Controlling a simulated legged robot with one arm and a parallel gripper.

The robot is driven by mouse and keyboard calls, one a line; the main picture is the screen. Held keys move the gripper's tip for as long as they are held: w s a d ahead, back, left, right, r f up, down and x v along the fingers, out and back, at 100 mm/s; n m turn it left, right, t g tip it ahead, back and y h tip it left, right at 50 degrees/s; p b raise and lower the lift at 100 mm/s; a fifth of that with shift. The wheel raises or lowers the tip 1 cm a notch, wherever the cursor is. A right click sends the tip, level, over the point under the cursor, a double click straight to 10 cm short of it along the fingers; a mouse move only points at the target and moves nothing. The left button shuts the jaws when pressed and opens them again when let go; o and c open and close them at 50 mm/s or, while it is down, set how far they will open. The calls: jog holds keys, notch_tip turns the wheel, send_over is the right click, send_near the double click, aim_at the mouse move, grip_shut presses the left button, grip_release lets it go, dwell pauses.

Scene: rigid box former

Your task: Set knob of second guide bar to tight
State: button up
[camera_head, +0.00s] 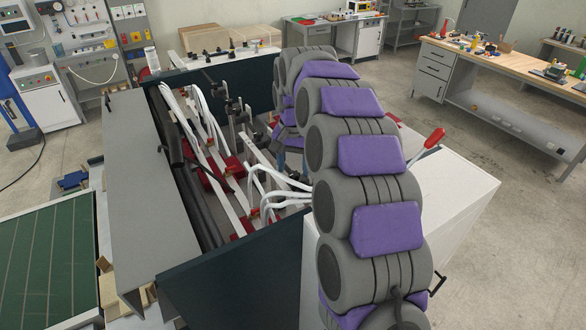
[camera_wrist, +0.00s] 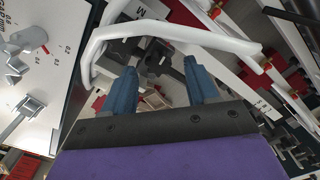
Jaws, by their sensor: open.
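My gripper (camera_wrist: 160,68) shows in the wrist view with its two blue fingers apart and nothing held between them. A dark knob (camera_wrist: 156,54) with arms shows just beyond the gap between the fingertips; I cannot tell whether they touch it. Whether it belongs to the second guide bar, and its setting, I cannot tell. In the head view, pale guide bars (camera_head: 233,213) run inside the machine, with dark knobs and clamps (camera_head: 236,108) on posts.
A curved white hose (camera_wrist: 185,38) crosses close before the fingers. A white panel (camera_wrist: 45,75) with a dial and scale stands at left in the wrist view. The head view shows more white hoses (camera_head: 275,190), dark machine walls (camera_head: 235,265) and a red-handled lever (camera_head: 432,139).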

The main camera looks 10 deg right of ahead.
aim_at(293, 173)
notch_tip(293, 173, up, 16)
jog(key=p, duration=0.5)
jog(key=shift+f+p, duration=0.15)
jog(key=shift+p, duration=0.25)
jog(key=shift+a, duration=0.1)
